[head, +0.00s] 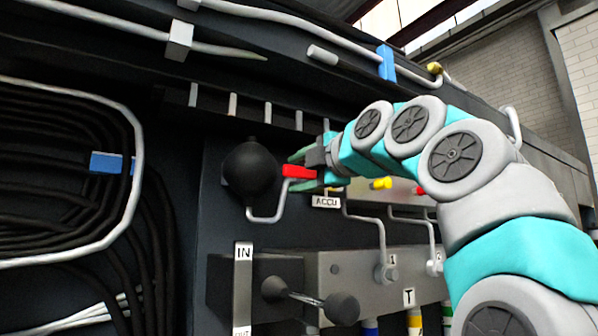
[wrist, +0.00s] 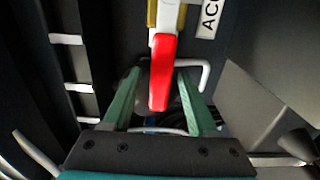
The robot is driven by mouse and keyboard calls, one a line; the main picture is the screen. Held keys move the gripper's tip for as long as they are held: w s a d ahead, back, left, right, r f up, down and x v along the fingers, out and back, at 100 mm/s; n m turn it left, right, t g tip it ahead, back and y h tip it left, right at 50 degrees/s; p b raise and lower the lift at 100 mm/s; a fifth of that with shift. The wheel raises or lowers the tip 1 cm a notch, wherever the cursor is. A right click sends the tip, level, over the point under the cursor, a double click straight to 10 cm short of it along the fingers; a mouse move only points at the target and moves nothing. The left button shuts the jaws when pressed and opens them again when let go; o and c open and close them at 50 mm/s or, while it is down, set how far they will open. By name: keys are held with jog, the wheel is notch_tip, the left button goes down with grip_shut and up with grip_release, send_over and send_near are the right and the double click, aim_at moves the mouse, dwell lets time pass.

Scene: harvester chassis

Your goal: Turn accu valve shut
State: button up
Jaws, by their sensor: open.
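The accu valve has a red lever handle (head: 298,171), above and left of the "ACCU" label (head: 326,202). In the wrist view the red handle (wrist: 162,75) hangs down from a white and brass valve body (wrist: 166,16), with part of the label (wrist: 209,18) at the top. My gripper (head: 302,170) is at the handle in the head view. In the wrist view my gripper (wrist: 157,95) is open, with one green finger on each side of the handle. Gaps show between the handle and both fingers. Much of the valve body is hidden by my gripper in the head view.
A black ball-shaped accumulator (head: 249,168) with a bent pipe (head: 268,217) is just left of the handle. Below are a grey valve block (head: 350,278) and a black-knobbed lever (head: 341,308).

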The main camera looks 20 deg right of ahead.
grip_shut()
dwell(0.3)
dwell(1.1)
